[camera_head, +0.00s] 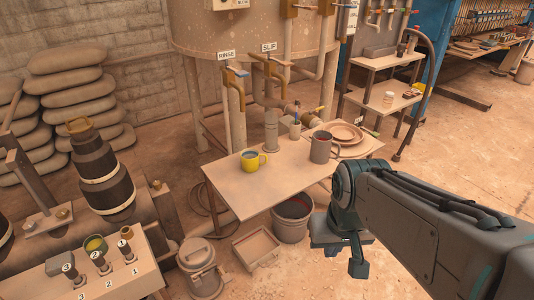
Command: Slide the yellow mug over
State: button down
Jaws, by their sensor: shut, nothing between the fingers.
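The yellow mug (252,161) stands upright on the left part of a small table (225,186), with its handle toward the right. My gripper (357,268) hangs at the end of my arm, in front of the table and to the right of the mug. It is well apart from the mug. It is shut and empty, and its fingers point down. Nothing hides the mug.
A larger grey-brown mug (321,148), stacked plates (346,132), a grey cylinder (270,131) and a pen holder (295,130) share the table. A bucket (293,220) and a wooden crate (257,247) stand on the floor below. The table's front left is clear.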

aim_at(249, 157)
jog(key=z, duration=0.6)
jog(key=i, duration=0.45)
jog(key=z, duration=0.65)
jog(key=i, duration=1)
jog(key=u, duration=0.65)
jog(key=i, duration=0.75)
jog(key=u, duration=1)
jog(key=i, duration=0.2)
jog(key=u, duration=0.2)
